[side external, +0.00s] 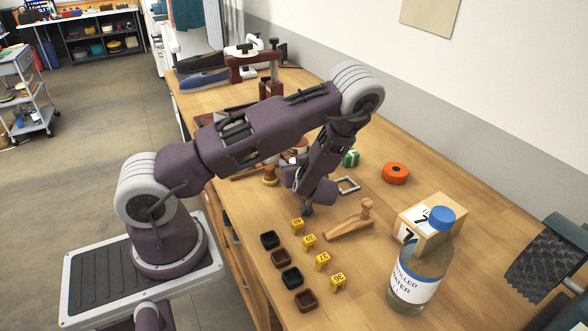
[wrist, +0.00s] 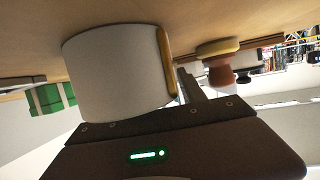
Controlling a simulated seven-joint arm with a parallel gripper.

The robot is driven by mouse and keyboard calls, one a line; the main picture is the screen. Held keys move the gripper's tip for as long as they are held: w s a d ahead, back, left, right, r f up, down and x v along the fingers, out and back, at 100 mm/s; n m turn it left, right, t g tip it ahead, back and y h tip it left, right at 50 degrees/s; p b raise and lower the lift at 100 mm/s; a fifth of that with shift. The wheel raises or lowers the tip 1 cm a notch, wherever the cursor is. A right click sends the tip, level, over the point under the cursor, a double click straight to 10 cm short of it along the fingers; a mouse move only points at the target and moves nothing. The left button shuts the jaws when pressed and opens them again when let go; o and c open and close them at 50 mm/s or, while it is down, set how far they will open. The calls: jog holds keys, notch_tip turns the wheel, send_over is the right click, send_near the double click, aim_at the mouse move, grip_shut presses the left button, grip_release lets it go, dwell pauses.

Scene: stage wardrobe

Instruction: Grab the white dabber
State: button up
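In the wrist view a large white cylinder (wrist: 115,70), likely the white dabber, is very close to the camera, against the wooden table. A thin tan edge runs along its right end. In the wrist view one dark finger (wrist: 191,85) shows just right of the cylinder. The other finger is hidden, so whether the fingers grip the cylinder cannot be told.
A yellow-and-brown dabber (wrist: 218,60) stands nearby. Dark trays (side external: 281,258) and yellow number markers (side external: 310,241) are in front. A water bottle (side external: 418,275) stands right.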

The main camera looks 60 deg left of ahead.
grip_shut()
